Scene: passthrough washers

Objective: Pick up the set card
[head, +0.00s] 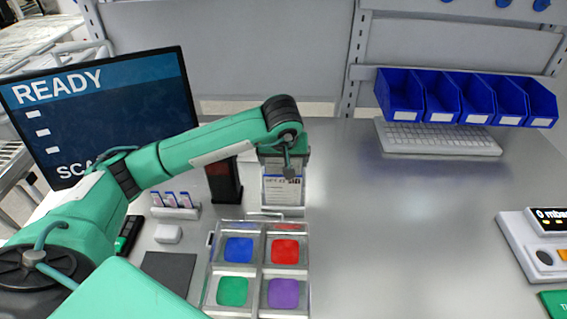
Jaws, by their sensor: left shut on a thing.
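The set card (283,190) is a white card with printed text, upright beyond the compartment tray. My left gripper (287,168) comes down from above and is shut on the card's upper part, hiding its top edge. The card's lower end is at a pale stand (283,211); I cannot tell whether it is clear of the stand. My right gripper is not in view.
A tray (259,271) with blue, red, green and purple pads lies in front of the card. A dark upright device (224,183) stands just left. A READY monitor (110,110) is at left; blue bins (402,95) and a keyboard (440,140) are at back right. The table's right-centre is clear.

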